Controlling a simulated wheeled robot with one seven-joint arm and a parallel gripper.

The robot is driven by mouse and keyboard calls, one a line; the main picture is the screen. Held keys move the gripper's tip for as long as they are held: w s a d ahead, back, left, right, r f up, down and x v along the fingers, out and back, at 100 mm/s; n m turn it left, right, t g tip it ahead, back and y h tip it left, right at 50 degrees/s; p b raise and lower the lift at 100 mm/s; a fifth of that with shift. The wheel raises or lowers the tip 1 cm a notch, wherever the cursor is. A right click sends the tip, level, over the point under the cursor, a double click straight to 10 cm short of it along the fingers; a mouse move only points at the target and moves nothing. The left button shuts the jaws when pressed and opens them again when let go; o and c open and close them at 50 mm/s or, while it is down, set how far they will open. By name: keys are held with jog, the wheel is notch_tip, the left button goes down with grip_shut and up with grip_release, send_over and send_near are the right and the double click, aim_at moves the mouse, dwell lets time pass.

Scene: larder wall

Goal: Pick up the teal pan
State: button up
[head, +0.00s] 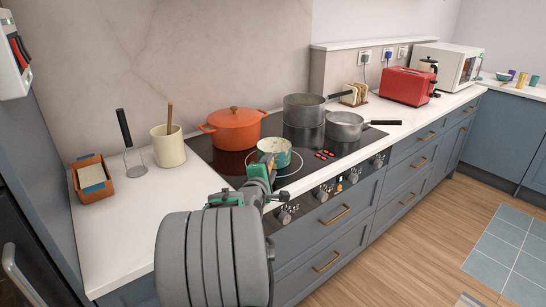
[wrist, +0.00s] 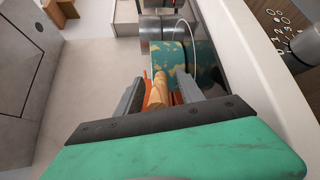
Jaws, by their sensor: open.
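The teal pan (head: 276,150) is small, with a worn teal and cream side, and sits on the front of the black hob. In the wrist view the pan (wrist: 172,62) is ahead of my gripper (wrist: 160,92), and its wooden handle (wrist: 157,94) points back between the two fingers. The fingers are open, one on each side of the handle, with no clear contact visible.
An orange lidded pot (head: 235,130) stands close behind left of the pan. Two grey pans, a tall one (head: 303,110) and a low one (head: 345,126), stand to the right. A cream utensil jar (head: 168,147) is on the left counter. The front counter strip is clear.

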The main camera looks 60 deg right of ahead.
jog(key=shift+c, duration=0.4)
grip_shut()
dwell(0.9)
jog(key=shift+r, duration=0.1)
